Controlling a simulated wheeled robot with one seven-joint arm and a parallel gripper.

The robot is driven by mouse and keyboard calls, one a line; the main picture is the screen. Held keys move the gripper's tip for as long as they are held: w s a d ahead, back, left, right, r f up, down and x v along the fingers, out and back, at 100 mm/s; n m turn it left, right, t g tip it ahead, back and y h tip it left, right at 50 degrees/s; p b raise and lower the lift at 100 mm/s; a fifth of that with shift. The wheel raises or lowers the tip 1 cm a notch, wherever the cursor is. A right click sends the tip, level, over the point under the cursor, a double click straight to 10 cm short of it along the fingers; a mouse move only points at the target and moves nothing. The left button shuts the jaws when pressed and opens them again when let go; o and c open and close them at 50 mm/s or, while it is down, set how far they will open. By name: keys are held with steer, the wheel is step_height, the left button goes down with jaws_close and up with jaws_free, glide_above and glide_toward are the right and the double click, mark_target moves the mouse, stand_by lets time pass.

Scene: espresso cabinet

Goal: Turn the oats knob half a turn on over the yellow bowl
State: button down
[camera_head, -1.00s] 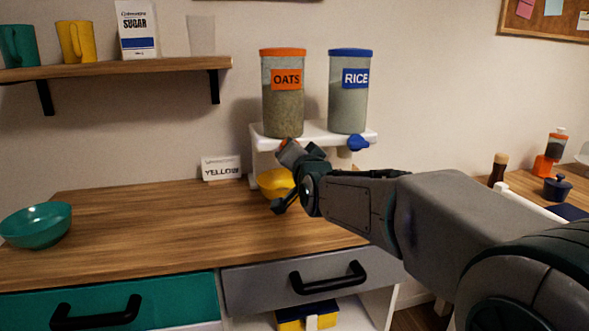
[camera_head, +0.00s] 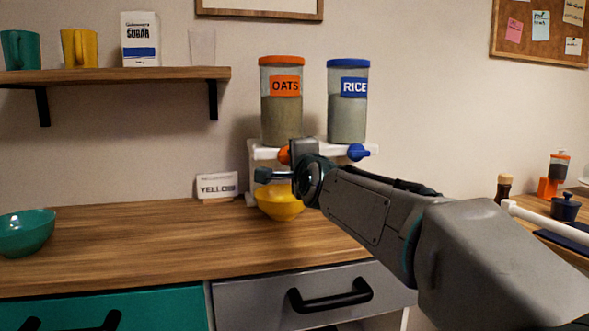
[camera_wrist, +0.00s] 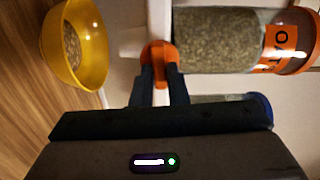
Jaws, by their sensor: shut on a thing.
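The oats dispenser (camera_head: 281,112) has an orange lid and label and stands on a white shelf stand (camera_head: 258,152). Its orange oats knob (camera_head: 284,156) is partly hidden behind my gripper (camera_head: 293,154). In the wrist view, the two dark fingers of my gripper (camera_wrist: 160,78) are shut on the oats knob (camera_wrist: 157,52) from either side. The yellow bowl (camera_head: 280,205) sits on the counter below the oats dispenser. In the wrist view, the yellow bowl (camera_wrist: 92,60) holds a small heap of grains.
The rice dispenser (camera_head: 347,115) and its blue knob (camera_head: 358,152) are just to the right. A YELLOW card (camera_head: 217,187) stands behind the bowl. A teal bowl (camera_head: 25,233) is at the counter's left, with free counter between.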

steer(key=shift+m, duration=0.3)
stand_by(0.4)
steer(key=c, duration=1.4)
jaws_free()
steer(key=shift+c, duration=0.2)
